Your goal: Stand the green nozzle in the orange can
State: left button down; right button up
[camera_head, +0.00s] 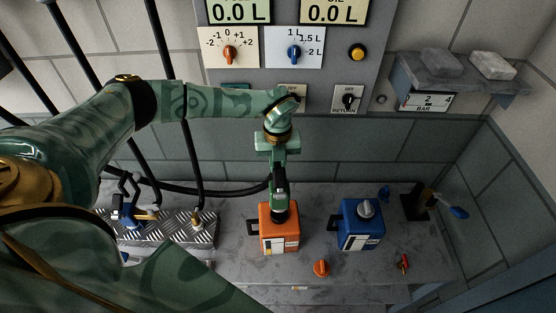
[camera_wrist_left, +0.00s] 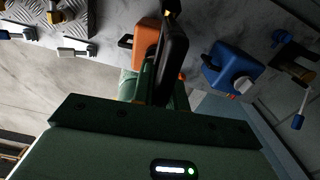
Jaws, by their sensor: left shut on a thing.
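The orange can (camera_head: 279,238) stands upright on the grey bench, with a dark handle on its left side. My left gripper (camera_head: 280,185) points down directly above it and is shut on the green nozzle, which is mostly hidden by the fingers. The dark lower part at the gripper reaches down to the can's top; I cannot tell whether the spout is inside the opening. In the left wrist view the orange can (camera_wrist_left: 146,40) shows partly behind a dark finger. My right gripper is not in view.
A blue can (camera_head: 361,229) with a grey cap stands to the right. An orange cap (camera_head: 321,268) and a small red valve (camera_head: 404,262) lie in front. A blue nozzle (camera_head: 130,212) sits on the tread plate (camera_head: 165,232) at left. A black hose (camera_head: 230,191) runs towards my gripper.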

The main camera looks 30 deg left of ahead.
pick_arm(q)
jog(key=shift+w+f+b, duration=0.1)
jog(key=shift+f+b, duration=0.5)
jog(key=shift+f, duration=0.7)
jog(key=shift+p, duration=0.6)
dwell(0.5)
jog(key=shift+f+b, duration=0.9)
jog(key=shift+f, duration=0.4)
jog(key=c, duration=1.3)
grip_release()
notch_tip(320, 180, up, 16)
jog(key=shift+r+b, duration=0.2)
jog(key=shift+b, duration=0.3)
